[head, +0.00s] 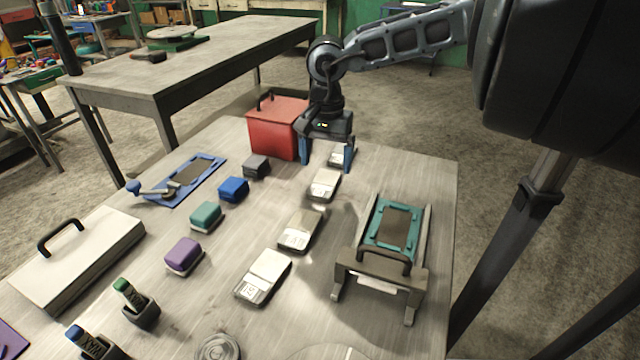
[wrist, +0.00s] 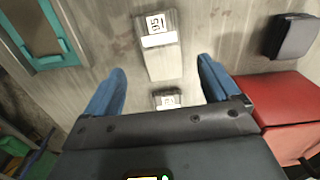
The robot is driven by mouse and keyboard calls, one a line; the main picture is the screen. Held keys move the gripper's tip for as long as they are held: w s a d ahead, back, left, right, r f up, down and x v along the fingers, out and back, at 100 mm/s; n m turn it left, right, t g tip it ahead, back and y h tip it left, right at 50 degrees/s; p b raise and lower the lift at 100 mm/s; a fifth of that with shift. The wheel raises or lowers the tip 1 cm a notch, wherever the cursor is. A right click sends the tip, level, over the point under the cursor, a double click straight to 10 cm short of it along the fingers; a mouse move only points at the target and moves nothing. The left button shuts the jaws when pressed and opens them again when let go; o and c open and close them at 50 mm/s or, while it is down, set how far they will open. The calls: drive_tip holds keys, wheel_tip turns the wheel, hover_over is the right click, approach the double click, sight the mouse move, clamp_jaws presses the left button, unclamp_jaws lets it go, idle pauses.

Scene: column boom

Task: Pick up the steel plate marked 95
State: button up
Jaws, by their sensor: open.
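Several steel plates with white number labels lie in a row on the grey table. In the wrist view, one plate (wrist: 160,62) lies just ahead of my fingers, and its label appears to read 95. It seems to be the second plate from the far end in the head view (head: 325,181). My gripper (head: 328,162) is open and empty, pointing down around the farthest plate (head: 341,156). That plate shows only partly in the wrist view (wrist: 167,98), cut off by my gripper body, its label hard to read. Two more plates (head: 302,229) (head: 267,270) lie nearer the head camera.
A red box (head: 275,128) stands close left of my gripper. A teal fixture with a dark handle frame (head: 375,260) stands right of the row. Grey, blue, green and purple blocks (head: 233,189) line the left. Bare table lies between them and the plates.

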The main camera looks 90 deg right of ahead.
sight(324, 182)
drive_tip(key=shift+w+a+f+p, duration=0.1)
drive_tip(key=shift+f+p, duration=0.15)
drive_tip(key=shift+f, duration=1.05)
drive_tip(key=shift+w+f+p, duration=0.1)
drive_tip(key=shift+f+p, duration=0.15)
drive_tip(key=shift+f, duration=1.05)
drive_tip(key=shift+c, duration=0.3)
drive_tip(key=shift+r, duration=0.1)
clamp_jaws()
